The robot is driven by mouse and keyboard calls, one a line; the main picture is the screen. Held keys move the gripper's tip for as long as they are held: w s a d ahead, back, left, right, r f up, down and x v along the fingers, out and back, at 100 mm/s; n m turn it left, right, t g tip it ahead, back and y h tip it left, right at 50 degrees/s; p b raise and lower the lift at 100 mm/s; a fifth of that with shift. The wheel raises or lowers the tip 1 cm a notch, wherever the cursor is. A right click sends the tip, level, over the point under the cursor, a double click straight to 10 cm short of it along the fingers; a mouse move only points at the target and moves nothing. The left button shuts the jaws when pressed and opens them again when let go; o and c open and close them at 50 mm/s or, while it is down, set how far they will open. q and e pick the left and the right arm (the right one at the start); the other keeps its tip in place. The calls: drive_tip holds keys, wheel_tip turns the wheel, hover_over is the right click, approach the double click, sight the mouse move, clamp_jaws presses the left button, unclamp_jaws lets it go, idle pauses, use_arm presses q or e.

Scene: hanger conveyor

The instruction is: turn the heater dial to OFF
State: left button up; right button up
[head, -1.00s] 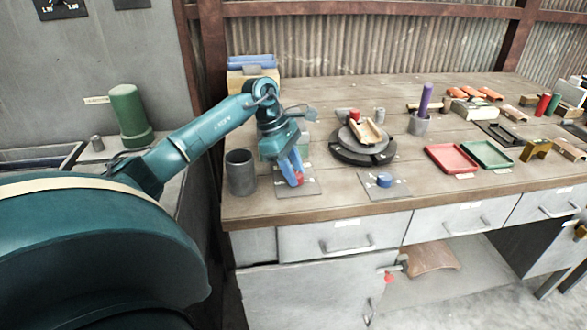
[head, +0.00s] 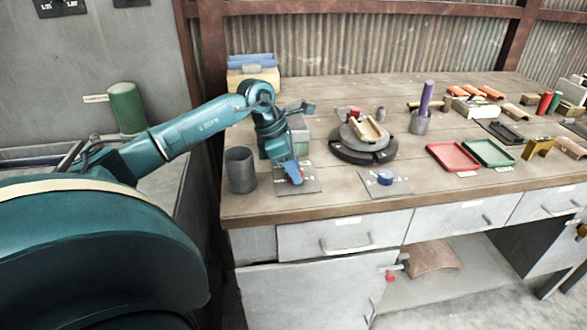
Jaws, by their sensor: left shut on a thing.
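Two dial plates lie near the front edge of the bench. On the left plate (head: 312,186), my left gripper (head: 293,174) points down with its blue fingers shut around a dial. On the right plate (head: 400,188) stands a blue dial (head: 385,178), apart from the gripper. The small labels on both plates are too small to read, so I cannot tell which one is the heater. My right gripper is not in view.
A grey cup (head: 241,171) stands close left of the gripper. A dark round turntable (head: 362,152) with a wooden piece on it is to the right. A red tray (head: 452,158) and a green tray (head: 488,154) lie further right. The front bench edge is clear.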

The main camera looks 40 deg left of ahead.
use_arm(q)
drive_tip(key=n, duration=0.2)
drive_tip(key=n+t+y+b, duration=0.1)
drive_tip(key=n, duration=0.1)
drive_tip(key=shift+d+n+y, duration=0.1)
drive_tip(key=shift+n+y, duration=0.2)
drive_tip(key=n+y+b, duration=0.1)
drive_tip(key=n+y, duration=0.1)
drive_tip(key=n, duration=0.3)
drive_tip(key=shift+d+n, duration=0.15)
drive_tip(key=shift+n, duration=0.15)
drive_tip(key=n+y, duration=0.1)
drive_tip(key=n, duration=0.1)
drive_tip(key=shift+d+n+b, duration=0.1)
drive_tip(key=shift+n+b, duration=0.2)
drive_tip(key=shift+b, duration=0.05)
drive_tip(key=n+y, duration=0.1)
drive_tip(key=n, duration=0.2)
drive_tip(key=shift+g, duration=0.4)
drive_tip(key=shift+d+n+g+y, duration=0.1)
drive_tip(key=shift+n+g+y, duration=0.35)
drive_tip(key=shift+n, duration=1.05)
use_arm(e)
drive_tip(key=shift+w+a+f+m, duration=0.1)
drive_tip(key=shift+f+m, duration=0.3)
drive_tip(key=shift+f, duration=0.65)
use_arm(q)
drive_tip(key=o, duration=1)
drive_tip(key=shift+c, duration=0.2)
